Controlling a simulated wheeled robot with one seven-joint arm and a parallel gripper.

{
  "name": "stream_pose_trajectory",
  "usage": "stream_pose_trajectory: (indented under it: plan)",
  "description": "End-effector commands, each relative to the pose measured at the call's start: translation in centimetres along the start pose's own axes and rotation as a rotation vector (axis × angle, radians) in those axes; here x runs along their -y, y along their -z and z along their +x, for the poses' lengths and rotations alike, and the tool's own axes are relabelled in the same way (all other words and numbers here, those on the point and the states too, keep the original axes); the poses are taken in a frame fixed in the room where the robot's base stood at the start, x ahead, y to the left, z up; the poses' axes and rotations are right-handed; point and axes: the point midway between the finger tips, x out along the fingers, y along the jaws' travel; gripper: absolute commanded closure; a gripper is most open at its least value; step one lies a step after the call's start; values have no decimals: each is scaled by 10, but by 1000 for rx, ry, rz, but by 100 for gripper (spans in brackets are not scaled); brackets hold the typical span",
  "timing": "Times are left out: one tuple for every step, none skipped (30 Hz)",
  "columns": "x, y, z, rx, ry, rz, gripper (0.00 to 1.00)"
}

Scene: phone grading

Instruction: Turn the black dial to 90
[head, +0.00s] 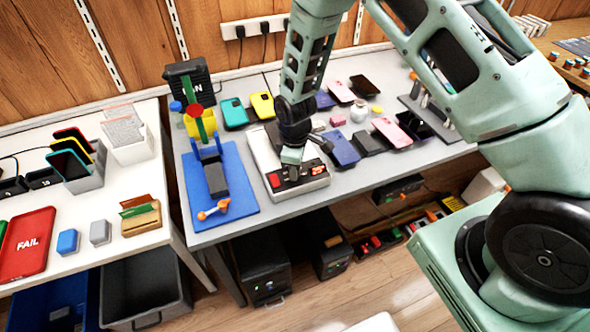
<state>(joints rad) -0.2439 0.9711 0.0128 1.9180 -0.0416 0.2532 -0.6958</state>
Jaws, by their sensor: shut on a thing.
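My gripper (292,160) points down over the device and is shut on the dial. The dial's pointer and any scale marks, including 90, are too small or hidden to read.
A blue mat (240,205) with a clamp stand lies left of the device. Several phones, such as a blue one (342,149) and a pink one (392,131), lie to the right. A white table (95,255) with a red FAIL tray (28,243) stands at left.

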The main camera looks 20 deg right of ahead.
Motion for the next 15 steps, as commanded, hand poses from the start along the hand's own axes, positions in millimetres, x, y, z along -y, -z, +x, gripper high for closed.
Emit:
stream_pose_trajectory:
  plan:
    - [-1,1,0,-2,-3,42,97]
    - [-1,1,0,-2,-3,71,97]
    - [-1,1,0,-2,-3,109,97]
    - [-1,1,0,-2,-2,138,97]
    - [-1,1,0,-2,-2,165,97]
    - [-1,1,0,-2,-2,202,97]
    - [-1,1,0,-3,-2,232,97]
    - [0,1,0,-3,-2,260,97]
    - [0,1,0,-3,-2,298,97]
    - [0,1,0,-2,-2,325,97]
    - [0,1,0,-2,-2,355,97]
    - [-1,1,0,-3,-2,394,97]
    - [-1,1,0,-3,-2,422,97]
    - [-1,1,0,-3,-2,449,97]
    - [-1,1,0,-3,-2,488,97]
